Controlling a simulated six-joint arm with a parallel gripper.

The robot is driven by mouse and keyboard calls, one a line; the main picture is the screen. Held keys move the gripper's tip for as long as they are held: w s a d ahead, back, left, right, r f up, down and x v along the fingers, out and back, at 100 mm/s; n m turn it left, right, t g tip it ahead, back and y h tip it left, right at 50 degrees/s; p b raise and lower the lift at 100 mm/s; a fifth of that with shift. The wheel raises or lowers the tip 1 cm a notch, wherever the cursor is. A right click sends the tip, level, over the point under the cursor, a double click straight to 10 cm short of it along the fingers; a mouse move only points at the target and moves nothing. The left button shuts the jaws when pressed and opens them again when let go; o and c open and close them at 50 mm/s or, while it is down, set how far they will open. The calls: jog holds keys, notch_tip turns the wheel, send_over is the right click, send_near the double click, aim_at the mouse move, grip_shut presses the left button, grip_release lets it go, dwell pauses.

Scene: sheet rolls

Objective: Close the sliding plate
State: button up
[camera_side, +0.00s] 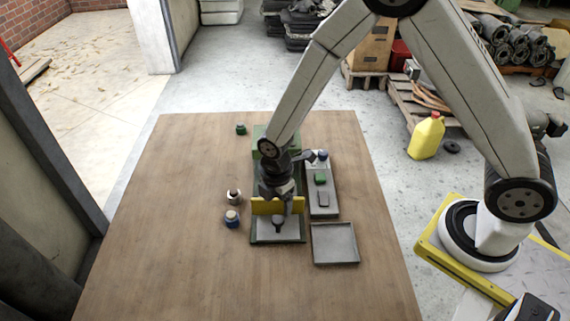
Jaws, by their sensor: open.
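A green-edged fixture (256,238) stands near the middle of the wooden table. An upright yellow plate (264,207) stands across it, and a small dark knob-like part (278,225) shows in front of the yellow plate. A green block-like part (260,140) shows at the fixture's far end, partly behind my arm. I cannot tell for sure which part slides. My gripper (283,200) points down over the fixture, right by the yellow plate. It is open; its fingers are small and partly hidden, and I cannot tell whether they touch the plate.
A grey tray (334,262) lies at the right front of the fixture. A long grey holder (331,207) with small parts stands right of it. A white-topped piece (233,198) and a blue piece (232,219) stand at the left. The table's left side is clear.

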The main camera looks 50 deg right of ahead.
aim_at(278, 219)
jog(key=shift+f, duration=3.2)
jog(key=shift+c, duration=0.2)
grip_shut()
